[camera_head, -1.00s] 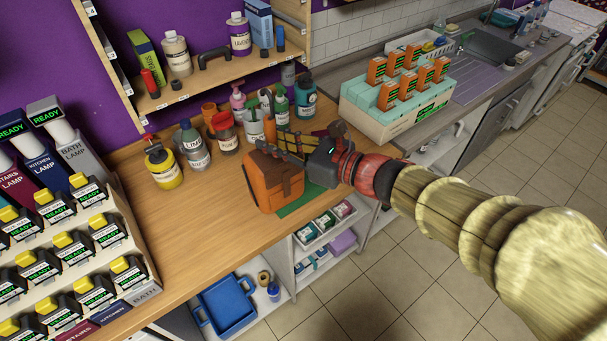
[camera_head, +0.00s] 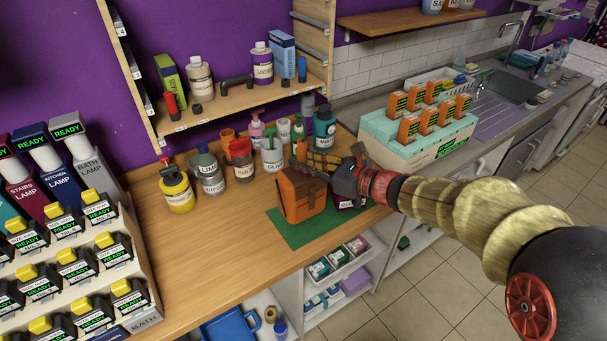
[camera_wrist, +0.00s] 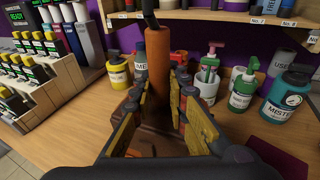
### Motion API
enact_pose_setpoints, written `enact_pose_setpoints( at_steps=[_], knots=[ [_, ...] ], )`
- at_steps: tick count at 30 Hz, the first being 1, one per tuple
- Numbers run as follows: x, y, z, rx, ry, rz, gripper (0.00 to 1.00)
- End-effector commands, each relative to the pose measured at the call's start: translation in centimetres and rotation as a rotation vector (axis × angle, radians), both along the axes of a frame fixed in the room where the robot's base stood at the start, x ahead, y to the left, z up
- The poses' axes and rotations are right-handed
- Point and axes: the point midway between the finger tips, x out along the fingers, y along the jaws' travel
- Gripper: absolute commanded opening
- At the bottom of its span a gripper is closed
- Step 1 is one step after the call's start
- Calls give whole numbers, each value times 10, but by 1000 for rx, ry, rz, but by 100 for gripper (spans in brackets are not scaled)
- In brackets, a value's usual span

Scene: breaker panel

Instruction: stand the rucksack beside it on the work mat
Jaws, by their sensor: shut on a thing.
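The orange and brown rucksack (camera_head: 302,197) is upright over the green work mat (camera_head: 292,236) in the head view. Its base looks on or just above the mat; I cannot tell which. My gripper (camera_head: 322,166) is at its top, reaching in from the right, shut on it. In the wrist view, the brown top of the rucksack (camera_wrist: 152,139) shows between the yellow-padded fingers. A small dark red thing with lettering (camera_head: 349,204) lies just right of the rucksack, partly hidden by my gripper.
A yellow bottle (camera_head: 177,190), a LIME bottle (camera_head: 209,173) and other containers stand behind and left. An orange upright cylinder (camera_wrist: 158,68) stands out beyond the fingers in the wrist view. A rack of orange-fronted units (camera_head: 420,130) is to the right. Bare wood (camera_head: 215,240) lies left of the mat.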

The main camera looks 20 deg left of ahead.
Motion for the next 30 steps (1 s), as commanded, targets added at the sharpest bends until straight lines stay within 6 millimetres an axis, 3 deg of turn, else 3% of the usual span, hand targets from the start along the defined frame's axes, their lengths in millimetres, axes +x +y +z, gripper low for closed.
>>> enact_pose_setpoints(
  at_steps=[5, 14, 26, 27, 30],
  knots=[
    [6, 0, -5, 3, -2, 0, 0],
    [12, 0, -41, 2, -2, 0, 0],
    [12, 0, -45, 2, -4, -1, 0],
    [11, 0, -46, 1, -1, -1, 17],
    [11, 0, -46, 0, -1, -1, 23]
  ],
)
